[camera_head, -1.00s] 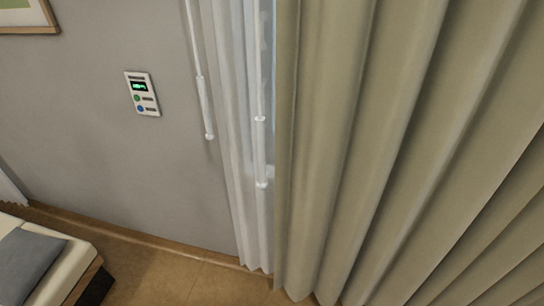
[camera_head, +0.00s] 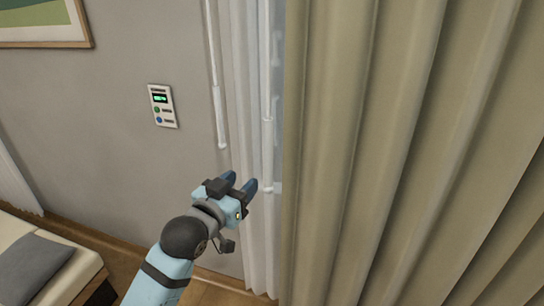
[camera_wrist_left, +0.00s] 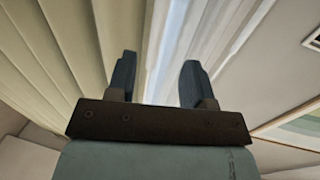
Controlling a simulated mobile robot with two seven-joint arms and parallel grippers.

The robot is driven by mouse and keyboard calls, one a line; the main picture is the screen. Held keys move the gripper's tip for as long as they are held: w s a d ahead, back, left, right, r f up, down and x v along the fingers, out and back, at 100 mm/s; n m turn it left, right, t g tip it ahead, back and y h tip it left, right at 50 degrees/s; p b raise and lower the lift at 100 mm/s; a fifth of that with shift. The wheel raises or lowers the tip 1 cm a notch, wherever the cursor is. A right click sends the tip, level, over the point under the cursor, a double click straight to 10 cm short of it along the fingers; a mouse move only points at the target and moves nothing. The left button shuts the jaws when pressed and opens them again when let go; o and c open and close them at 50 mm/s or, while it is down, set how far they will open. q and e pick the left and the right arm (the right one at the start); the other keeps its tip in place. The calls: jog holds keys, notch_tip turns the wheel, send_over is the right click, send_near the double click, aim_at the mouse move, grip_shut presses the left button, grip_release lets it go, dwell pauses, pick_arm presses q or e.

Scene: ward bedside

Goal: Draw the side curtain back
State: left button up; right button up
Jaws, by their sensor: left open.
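A heavy olive-beige curtain (camera_head: 390,150) hangs in deep folds over the right half of the head view. To its left hangs a thin white sheer curtain (camera_head: 237,90). Two white wands hang there: a left wand (camera_head: 218,115) against the wall edge and a right wand (camera_head: 267,150) near the olive curtain's edge. My left gripper (camera_head: 242,182) is open and empty, in front of the sheer curtain and near the lower end of the right wand. In the left wrist view the open fingers (camera_wrist_left: 154,80) point up toward the curtains, with nothing between them. My right gripper is not in view.
A wall panel (camera_head: 162,106) with a green display is on the grey wall. A framed picture (camera_head: 85,30) hangs at the upper left. A bed (camera_head: 75,262) with a grey cushion (camera_head: 30,265) stands at the lower left.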

aim_at(266, 157)
pick_arm(q)
jog(key=x, duration=0.4)
jog(key=p+x, duration=0.1)
jog(key=x, duration=0.3)
jog(key=p+x, duration=0.1)
jog(key=x, duration=0.3)
jog(key=shift+w+d+r, duration=0.2)
jog(key=shift+r, duration=0.1)
jog(key=shift+w+d+f, duration=0.1)
jog(key=shift+w+d, duration=0.25)
jog(key=shift+w, duration=0.25)
jog(key=shift+c, duration=0.4)
grip_shut()
